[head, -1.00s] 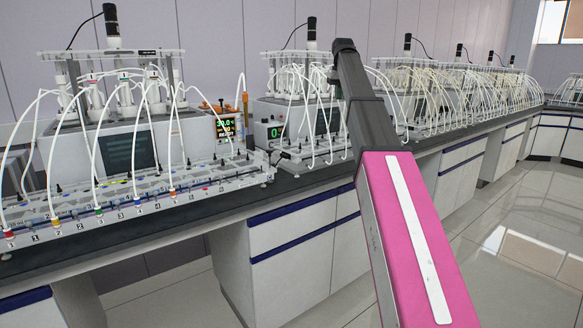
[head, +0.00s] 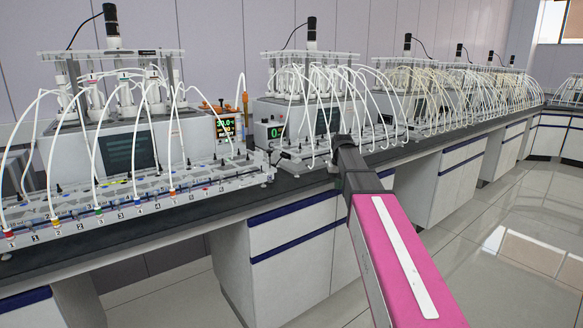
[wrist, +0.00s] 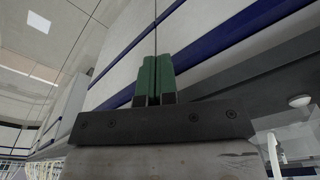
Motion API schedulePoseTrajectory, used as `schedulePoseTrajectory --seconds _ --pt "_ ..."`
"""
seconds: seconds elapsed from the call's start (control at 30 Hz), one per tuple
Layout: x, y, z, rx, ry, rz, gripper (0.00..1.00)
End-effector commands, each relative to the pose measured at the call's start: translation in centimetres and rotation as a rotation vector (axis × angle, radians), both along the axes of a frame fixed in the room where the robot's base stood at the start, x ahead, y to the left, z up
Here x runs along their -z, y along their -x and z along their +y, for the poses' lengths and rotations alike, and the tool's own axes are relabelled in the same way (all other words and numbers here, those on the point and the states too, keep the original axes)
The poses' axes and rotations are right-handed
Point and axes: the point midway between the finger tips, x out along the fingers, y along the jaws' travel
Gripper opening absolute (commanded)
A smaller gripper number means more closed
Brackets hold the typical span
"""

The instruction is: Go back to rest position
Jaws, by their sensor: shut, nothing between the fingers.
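My gripper shows in the wrist view, with two green fingers (wrist: 153,80) pressed together, shut and empty. Behind the fingers in that view are white cabinet fronts with dark blue trim, close by and seen at a slant. In the head view my pink and dark grey arm rises from the lower right. Its dark upper end is in front of the bench edge, over the white drawer cabinet (head: 290,262). The fingers themselves cannot be made out in the head view.
A long dark bench (head: 200,215) carries several biogas reactors with white tubes, the nearest reactor (head: 125,150) at left. Clear tiled floor (head: 500,240) lies at right.

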Motion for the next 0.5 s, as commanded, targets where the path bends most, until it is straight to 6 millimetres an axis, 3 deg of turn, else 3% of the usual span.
schedulePoseTrajectory --seconds 0.03,0.2,0.5 --pt "2.6 2.1 0.0 0.003 0.000 0.009 0.00" --pt "9.3 6.7 0.0 0.013 0.001 0.024 0.00" --pt "19.2 16.1 0.0 0.033 0.004 0.051 0.00"
